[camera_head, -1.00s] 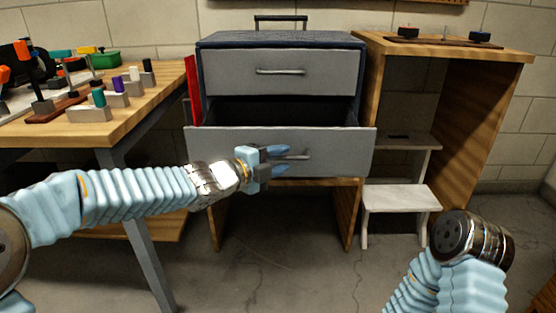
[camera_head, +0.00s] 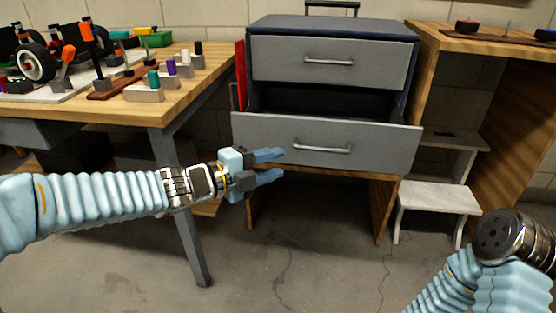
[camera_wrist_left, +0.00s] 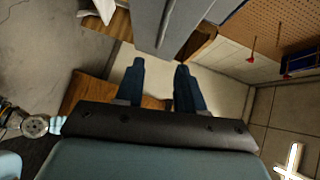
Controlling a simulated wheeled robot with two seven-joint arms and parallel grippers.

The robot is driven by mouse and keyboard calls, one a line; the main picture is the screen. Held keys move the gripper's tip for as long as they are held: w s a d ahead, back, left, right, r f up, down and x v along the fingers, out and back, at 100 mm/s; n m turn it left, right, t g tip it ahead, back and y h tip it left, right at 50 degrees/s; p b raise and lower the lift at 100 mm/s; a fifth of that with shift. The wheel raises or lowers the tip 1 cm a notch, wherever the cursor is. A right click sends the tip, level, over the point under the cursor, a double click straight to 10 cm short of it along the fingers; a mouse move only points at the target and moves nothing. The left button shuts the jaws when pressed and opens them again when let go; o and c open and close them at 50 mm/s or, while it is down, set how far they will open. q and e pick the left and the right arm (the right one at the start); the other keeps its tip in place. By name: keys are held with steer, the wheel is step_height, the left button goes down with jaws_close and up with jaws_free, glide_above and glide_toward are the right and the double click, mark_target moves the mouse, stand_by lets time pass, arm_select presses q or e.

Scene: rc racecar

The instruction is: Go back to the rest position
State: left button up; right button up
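My left gripper (camera_head: 275,165) is open and empty in the head view. It is to the left of the lower drawer's handle (camera_head: 320,149) and apart from it. The lower drawer (camera_head: 390,148) of the grey and dark blue cabinet (camera_head: 335,27) is pulled out, and the upper drawer (camera_head: 300,62) is shut. In the left wrist view the two dark blue fingers (camera_wrist_left: 160,85) are spread with nothing between them. My right arm shows at the lower right of the head view, but its gripper is not visible.
A wooden workbench (camera_head: 190,85) with wheels, tools and coloured-handled pieces stands at the left. A white step stool (camera_head: 440,198) and a wooden table (camera_head: 430,38) stand at the right. The concrete floor (camera_head: 310,260) in front of the cabinet is clear.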

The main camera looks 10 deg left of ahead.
arm_select(q)
step_height(320, 180, down, 23)
steer(key=s+n+g+y+p, duration=0.1)
steer(key=n+g+y+p, duration=0.55)
steer(key=n, duration=1.05)
steer(key=s+a+f+n+g+y+p, duration=0.1)
steer(key=s+f+n+g+p, duration=0.3)
steer(key=s+f+n, duration=0.6)
steer(key=s+f+p, duration=0.1)
steer(key=s+f, duration=0.3)
steer(key=s, duration=0.4)
steer(key=shift+a+f, duration=0.15)
